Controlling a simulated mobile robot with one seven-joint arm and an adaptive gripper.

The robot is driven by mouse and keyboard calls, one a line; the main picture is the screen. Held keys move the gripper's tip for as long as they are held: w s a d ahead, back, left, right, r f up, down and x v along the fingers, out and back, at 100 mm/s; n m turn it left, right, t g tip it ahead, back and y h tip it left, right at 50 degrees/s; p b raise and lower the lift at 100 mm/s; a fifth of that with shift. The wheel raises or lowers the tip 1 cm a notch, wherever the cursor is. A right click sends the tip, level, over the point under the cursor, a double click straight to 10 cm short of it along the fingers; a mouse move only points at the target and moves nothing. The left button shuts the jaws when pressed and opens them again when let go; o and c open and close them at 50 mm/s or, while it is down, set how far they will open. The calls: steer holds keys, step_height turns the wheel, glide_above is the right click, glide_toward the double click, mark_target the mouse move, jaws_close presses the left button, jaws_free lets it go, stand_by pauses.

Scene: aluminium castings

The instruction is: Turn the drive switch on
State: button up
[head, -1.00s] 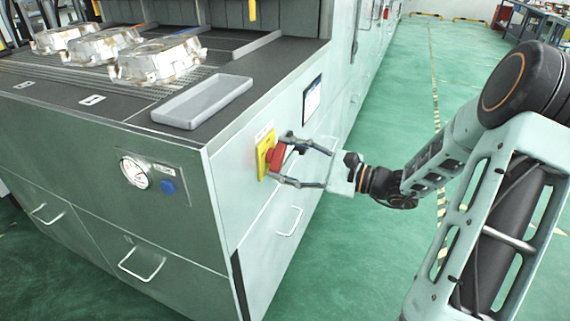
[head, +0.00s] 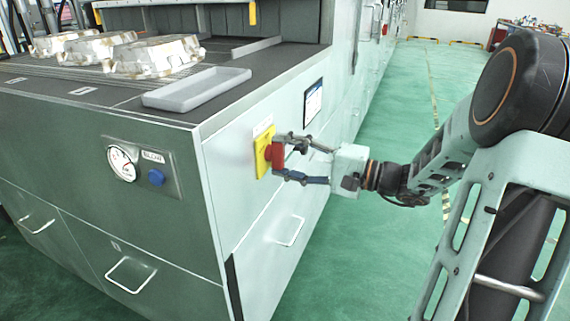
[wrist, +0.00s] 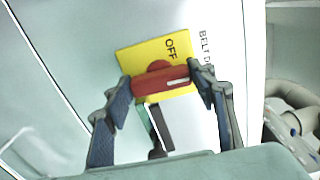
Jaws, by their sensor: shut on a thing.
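The drive switch is a red rotary handle (head: 278,156) on a yellow plate (head: 262,158), on the side panel of the grey cabinet. My gripper (head: 279,155) reaches it from the right and is shut on the red handle, one finger above and one below. In the wrist view the red handle (wrist: 150,86) lies between the two fingertips, with a white mark toward its right end. The yellow plate (wrist: 135,58) there shows "OFF", and partly hidden lettering starting "BELT" is beside it. Any other plate marking is hidden.
A grey tray (head: 197,89) and several aluminium castings (head: 154,55) are on the cabinet top. A gauge (head: 122,164) and blue button (head: 156,177) are on the front.

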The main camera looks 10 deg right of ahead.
steer(key=shift+n, duration=0.3)
steer(key=o, duration=1.2)
steer(key=shift+c, duration=0.2)
steer(key=v, duration=1.2)
